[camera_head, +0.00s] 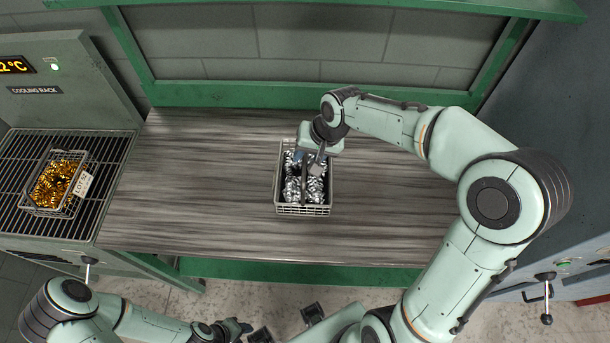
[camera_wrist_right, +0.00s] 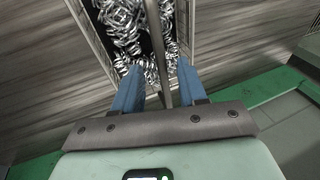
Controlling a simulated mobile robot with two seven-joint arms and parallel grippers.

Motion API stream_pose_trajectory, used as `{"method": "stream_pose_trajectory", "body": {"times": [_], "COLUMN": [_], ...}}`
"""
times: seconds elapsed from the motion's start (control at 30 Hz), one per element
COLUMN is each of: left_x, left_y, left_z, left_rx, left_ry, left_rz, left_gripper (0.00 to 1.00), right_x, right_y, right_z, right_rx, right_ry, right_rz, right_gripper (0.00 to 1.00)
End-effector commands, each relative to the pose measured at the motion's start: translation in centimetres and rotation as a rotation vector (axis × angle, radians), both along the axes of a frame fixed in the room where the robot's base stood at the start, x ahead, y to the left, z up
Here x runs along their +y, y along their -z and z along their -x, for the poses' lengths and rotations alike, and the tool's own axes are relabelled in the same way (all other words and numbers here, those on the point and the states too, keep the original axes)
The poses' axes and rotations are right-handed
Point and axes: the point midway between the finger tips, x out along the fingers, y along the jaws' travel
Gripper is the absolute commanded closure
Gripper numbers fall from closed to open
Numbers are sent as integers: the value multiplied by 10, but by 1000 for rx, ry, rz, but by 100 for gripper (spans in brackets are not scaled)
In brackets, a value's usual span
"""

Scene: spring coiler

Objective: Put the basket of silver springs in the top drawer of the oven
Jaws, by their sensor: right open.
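The wire basket of silver springs (camera_head: 304,209) stands upright on the wooden bench, near its middle, with a handle bar across its top. My right gripper (camera_head: 310,161) is over the far half of the basket. In the right wrist view, the right gripper (camera_wrist_right: 157,85) has its two blue fingers apart, one on each side of the basket's handle bar (camera_wrist_right: 157,50). Silver springs (camera_wrist_right: 130,25) lie below. I cannot tell whether the fingers touch the bar. My left gripper (camera_head: 237,328) is low at the bottom edge, away from the bench; its fingers are unclear.
A wire basket of gold springs (camera_head: 53,209) with a lot tag sits on the cooling rack (camera_head: 112,163) at the left. The wooden bench (camera_head: 190,190) is otherwise clear. A green frame (camera_head: 300,94) runs behind it. A grey cabinet with a lever handle (camera_head: 547,300) stands at the right.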

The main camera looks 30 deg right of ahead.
Motion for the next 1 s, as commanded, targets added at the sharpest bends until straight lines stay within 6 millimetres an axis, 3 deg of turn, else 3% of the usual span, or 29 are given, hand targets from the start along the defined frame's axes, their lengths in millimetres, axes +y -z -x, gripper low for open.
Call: {"method": "stream_pose_trajectory", "body": {"times": [0.23, 0.5, 0.53, 0.63, 0.67, 1.0], "left_x": [0, 0, 0, 0, 0, 0], "left_y": [-2, -2, -2, -2, -2, -2], "left_z": [-1, -1, -1, -1, -1, -1], "left_rx": [-2, -2, -1, -1, -2, -1], "left_ry": [0, 0, 1, 1, 0, 1], "left_rz": [1, 1, 0, 0, 1, 0], "left_gripper": [57, 57, 57, 57, 57, 57], "right_x": [8, 8, 8, 8, 8, 8], "right_y": [31, 35, 35, 35, 35, 34], "right_z": [-13, -15, -15, -15, -14, -15], "right_rx": [2, 1, 1, 1, 1, -1], "right_ry": [-2, -1, -1, -1, -1, -3], "right_rz": [-1, 0, 0, 0, 0, 1], "right_gripper": [58, 58, 62, 94, 100, 100]}}
